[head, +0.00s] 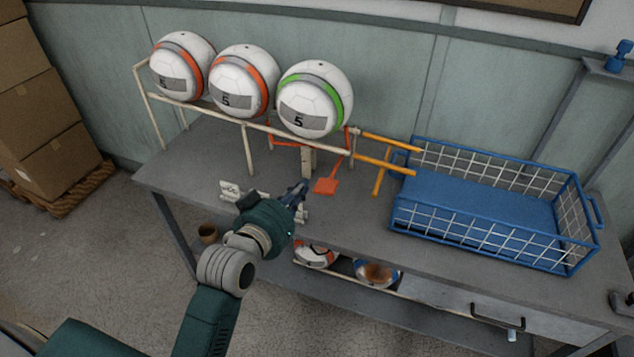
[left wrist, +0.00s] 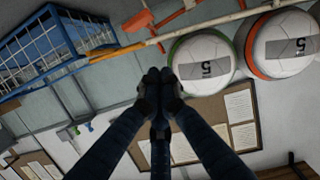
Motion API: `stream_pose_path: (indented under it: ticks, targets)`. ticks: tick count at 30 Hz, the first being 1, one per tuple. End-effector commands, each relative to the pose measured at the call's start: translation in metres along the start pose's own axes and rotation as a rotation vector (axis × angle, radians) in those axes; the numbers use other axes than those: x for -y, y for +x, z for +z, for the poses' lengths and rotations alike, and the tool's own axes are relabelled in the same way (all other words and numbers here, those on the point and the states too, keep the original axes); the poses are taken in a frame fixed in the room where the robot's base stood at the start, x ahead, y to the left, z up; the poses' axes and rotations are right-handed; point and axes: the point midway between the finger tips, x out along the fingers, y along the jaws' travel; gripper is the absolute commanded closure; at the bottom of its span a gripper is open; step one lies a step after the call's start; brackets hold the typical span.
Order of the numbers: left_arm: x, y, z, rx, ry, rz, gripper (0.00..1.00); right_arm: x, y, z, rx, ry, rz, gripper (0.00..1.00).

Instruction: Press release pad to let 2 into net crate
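Three white balls rest in a row on a cream sloping rack (head: 205,110): two with orange bands (head: 182,68) (head: 243,82) and, at the lower right end, one with a green band (head: 315,100). The orange-red release pad (head: 326,186) sits below the rack's end. My left gripper (head: 299,190) is just left of the pad, with a small gap in the picture; contact cannot be told. In the left wrist view its fingers (left wrist: 158,82) are together, with nothing seen between them. The blue net crate (head: 480,200) looks empty. My right gripper is not in view.
Yellow rails (head: 385,162) lead from the rack to the crate. More balls (head: 377,274) lie on a lower shelf. Cardboard boxes (head: 50,130) stand at far left.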

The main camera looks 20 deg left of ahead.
Motion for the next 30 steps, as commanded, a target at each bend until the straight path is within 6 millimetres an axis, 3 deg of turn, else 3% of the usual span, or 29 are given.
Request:
stream_pose_path:
  ticks: [8, 20, 24, 30]
  targets:
    - [0.0, 0.019, -0.001, 0.0, 0.0, 0.0, 1.0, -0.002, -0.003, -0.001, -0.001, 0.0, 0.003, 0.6]
    - [0.0, 0.103, -0.001, 0.001, 0.0, 0.0, 1.0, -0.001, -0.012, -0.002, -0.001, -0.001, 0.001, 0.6]
    - [0.001, 0.106, 0.025, 0.006, 0.001, -0.001, 1.0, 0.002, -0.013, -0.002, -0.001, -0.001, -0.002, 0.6]
    - [0.0, 0.109, 0.038, 0.002, 0.0, 0.0, 1.0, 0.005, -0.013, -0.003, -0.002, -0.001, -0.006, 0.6]
